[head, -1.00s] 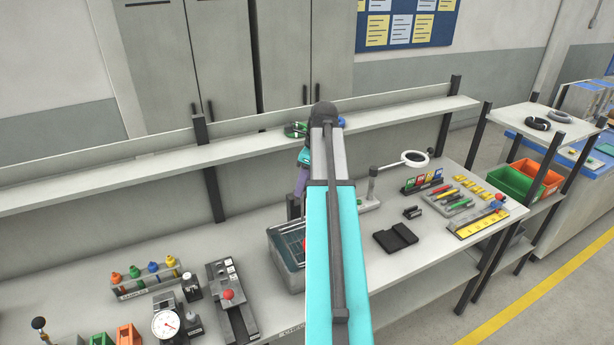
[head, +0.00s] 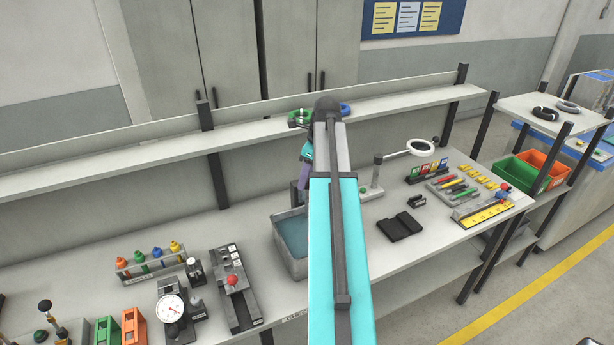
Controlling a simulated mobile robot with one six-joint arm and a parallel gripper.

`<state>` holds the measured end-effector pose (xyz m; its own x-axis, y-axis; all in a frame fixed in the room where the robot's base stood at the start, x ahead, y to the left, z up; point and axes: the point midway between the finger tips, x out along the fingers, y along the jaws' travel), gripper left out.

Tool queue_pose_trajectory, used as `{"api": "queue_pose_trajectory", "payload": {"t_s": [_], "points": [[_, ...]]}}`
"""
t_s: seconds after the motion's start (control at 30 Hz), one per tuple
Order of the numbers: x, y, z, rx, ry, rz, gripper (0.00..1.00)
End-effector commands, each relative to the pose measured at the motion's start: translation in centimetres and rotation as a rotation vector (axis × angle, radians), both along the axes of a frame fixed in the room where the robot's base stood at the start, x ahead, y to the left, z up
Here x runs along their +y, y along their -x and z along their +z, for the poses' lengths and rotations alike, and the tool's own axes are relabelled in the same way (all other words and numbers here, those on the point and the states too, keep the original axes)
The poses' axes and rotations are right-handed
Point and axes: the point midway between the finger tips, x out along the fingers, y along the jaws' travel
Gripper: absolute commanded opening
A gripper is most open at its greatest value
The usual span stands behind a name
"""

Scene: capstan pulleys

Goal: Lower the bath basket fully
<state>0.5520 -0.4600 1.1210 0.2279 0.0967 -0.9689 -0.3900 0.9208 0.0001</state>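The bath (head: 301,267) is a grey open tank on the bench, left of my arm. Its visible part holds a flat blue-green liquid surface, and its right side is hidden behind my arm. I cannot make out the basket; it is either under the surface or behind the arm. My arm reaches forward over the bench.
A dial gauge (head: 172,309), a black fixture with a red knob (head: 233,281) and a bottle rack (head: 151,263) stand left of the bath. A black tray (head: 400,227) and a ring lamp (head: 422,147) stand to the right. A shelf (head: 100,152) runs behind.

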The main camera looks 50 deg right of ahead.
Motion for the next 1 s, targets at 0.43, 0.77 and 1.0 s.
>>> {"api": "queue_pose_trajectory", "payload": {"t_s": [0.43, 0.77, 1.0], "points": [[-0.1, 0.1, -0.9, 0.0, 0.0, -0.001, 0.39], [-0.1, 0.1, -1.6, 0.0, 0.0, -0.001, 0.39], [-0.1, 0.1, -1.9, 0.0, 0.001, -0.001, 0.39]]}}
